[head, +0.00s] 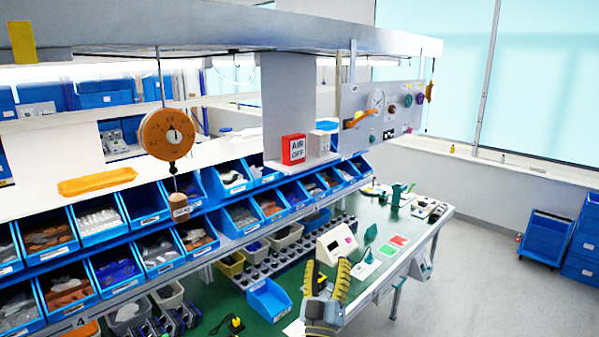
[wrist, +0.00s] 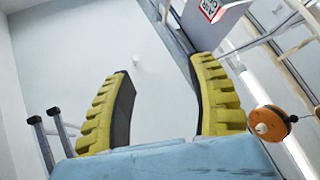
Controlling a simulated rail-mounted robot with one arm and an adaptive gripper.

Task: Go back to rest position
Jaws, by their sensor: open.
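My gripper (head: 327,285) shows at the bottom centre of the head view, with yellow ribbed fingers pointing up above the green workbench (head: 281,328). The fingers are apart with nothing between them. In the wrist view my gripper (wrist: 163,105) is also open and empty, against a pale wall. The panel (head: 385,113) with a gauge and several knobs stands at the back right in the head view, well away from my gripper. The rotary switch cannot be told apart surely among the knobs.
Blue bins (head: 100,222) line the rack on the left. An orange balancer (head: 167,134) hangs from the overhead beam (head: 230,28), and also shows in the wrist view (wrist: 268,123). A white box (head: 337,243) stands behind my gripper.

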